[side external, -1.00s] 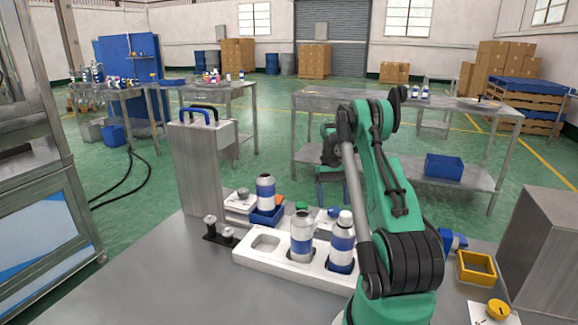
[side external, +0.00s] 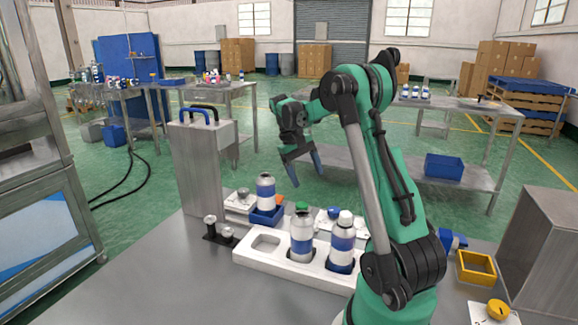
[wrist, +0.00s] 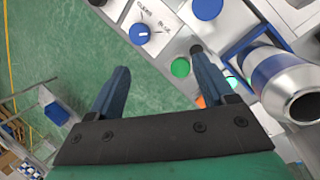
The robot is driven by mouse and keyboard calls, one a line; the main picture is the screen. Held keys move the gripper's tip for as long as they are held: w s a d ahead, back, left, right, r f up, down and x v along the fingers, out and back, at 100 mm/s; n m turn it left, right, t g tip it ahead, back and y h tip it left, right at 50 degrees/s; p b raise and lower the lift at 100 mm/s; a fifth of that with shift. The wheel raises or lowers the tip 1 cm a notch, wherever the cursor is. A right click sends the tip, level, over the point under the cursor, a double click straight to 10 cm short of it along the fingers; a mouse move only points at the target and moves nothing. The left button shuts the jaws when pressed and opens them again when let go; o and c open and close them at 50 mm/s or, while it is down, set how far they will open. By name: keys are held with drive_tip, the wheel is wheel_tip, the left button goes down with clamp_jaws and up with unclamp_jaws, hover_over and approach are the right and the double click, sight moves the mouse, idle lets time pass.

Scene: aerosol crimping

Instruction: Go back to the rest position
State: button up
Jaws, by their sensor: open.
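My gripper (side external: 304,178) is open and empty, fingers pointing down, in the air behind the white tray (side external: 262,260). Both spread fingers also show in the wrist view (wrist: 160,62), with nothing between them. A third can (side external: 265,190) stands in a blue holder (side external: 267,217) behind the tray.
A grey metal housing with handles (side external: 195,170) stands left of the tray, with small metal knobs (side external: 211,225) before it. A yellow bin (side external: 476,268) and a grey box (side external: 540,250) are on the right. The table's front left is clear.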

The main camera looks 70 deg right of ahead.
drive_tip(key=w+a+r+n+t, duration=0.1)
drive_tip(key=a+n+t, duration=0.3)
drive_tip(key=a, duration=1.1)
drive_tip(key=w+a+r+n+t, duration=0.1)
drive_tip(key=w+a+n+t, duration=0.2)
drive_tip(key=a+t, duration=0.4)
drive_tip(key=a+n, duration=0.1)
drive_tip(key=a, duration=0.7)
drive_tip(key=shift+a+r+y, duration=0.15)
drive_tip(key=shift+r+y, duration=0.15)
drive_tip(key=shift+r, duration=0.05)
